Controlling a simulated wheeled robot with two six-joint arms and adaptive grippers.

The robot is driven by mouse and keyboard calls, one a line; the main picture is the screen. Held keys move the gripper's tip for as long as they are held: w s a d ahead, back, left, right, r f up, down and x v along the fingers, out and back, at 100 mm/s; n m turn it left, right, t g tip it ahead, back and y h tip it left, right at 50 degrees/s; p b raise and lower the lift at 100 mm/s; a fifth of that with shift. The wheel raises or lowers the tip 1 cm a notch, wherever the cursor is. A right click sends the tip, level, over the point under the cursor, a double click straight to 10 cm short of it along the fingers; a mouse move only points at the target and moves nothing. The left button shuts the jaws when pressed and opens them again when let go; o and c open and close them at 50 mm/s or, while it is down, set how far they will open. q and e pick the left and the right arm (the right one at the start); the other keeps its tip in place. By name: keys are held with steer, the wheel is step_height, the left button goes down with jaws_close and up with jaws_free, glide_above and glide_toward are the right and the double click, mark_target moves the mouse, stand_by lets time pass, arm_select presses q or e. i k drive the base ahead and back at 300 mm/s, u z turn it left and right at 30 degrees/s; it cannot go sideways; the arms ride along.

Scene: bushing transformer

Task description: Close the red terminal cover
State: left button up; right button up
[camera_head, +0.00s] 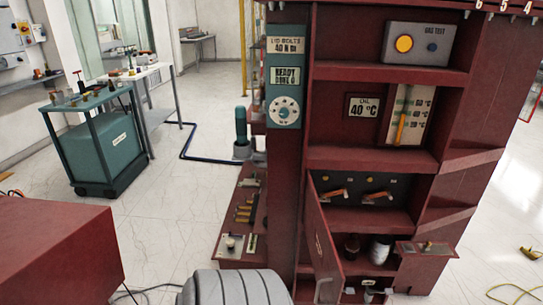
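A dark red cabinet (287,180) with open shelves stands right of centre. A narrow red hinged panel (322,245), which looks like the terminal cover, stands swung open at the left side of the lower compartments. A small handle (324,290) shows near its bottom. Behind and right of it, a lower compartment holds a dark brown part (352,247) and a white ribbed part (380,250). Part of that compartment is hidden by the panel. Neither of my grippers is in view.
Orange-handled switches (376,196) sit on the shelf above. A small red ledge (425,249) juts out at right. A grey ribbed cylinder (232,288) stands in front, and a red block (50,250) is at lower left.

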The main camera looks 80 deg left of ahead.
mark_target(330, 277)
steer(key=k, duration=0.3)
steer(key=u, duration=1.8)
steer(key=i, duration=1)
steer(key=u, duration=0.05)
steer(key=k, duration=1)
steer(key=u, duration=1.65)
steer(key=i, duration=0.95)
steer(key=z, duration=2.45)
